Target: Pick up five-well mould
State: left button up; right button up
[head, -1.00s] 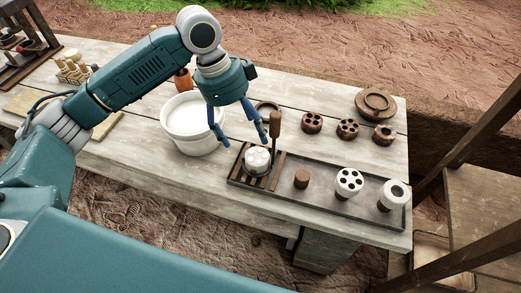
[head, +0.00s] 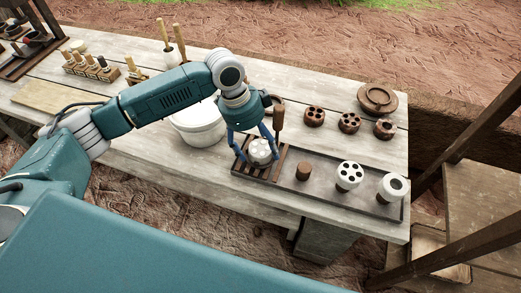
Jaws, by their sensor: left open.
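A white round mould with shallow wells in its top (head: 260,151) sits on the wooden slats at the left end of the dark tray (head: 325,191). My left gripper (head: 260,157) comes down from above with its blue fingers open, one on each side of this mould. I cannot tell whether the fingers touch it. Another white mould with several dark wells (head: 349,174) stands farther right on the tray. The wells are too small to count surely, so I cannot tell which mould is the five-well one. My right gripper is out of view.
A brown plug (head: 303,171) and a white ring-topped piece (head: 391,187) stand on the tray. An upright wooden-handled tool (head: 279,115) is close behind the gripper. A white bucket (head: 200,125) stands left.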

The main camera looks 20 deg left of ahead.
pick_arm(q)
jog(key=shift+r, duration=0.1)
jog(key=c, duration=1.4)
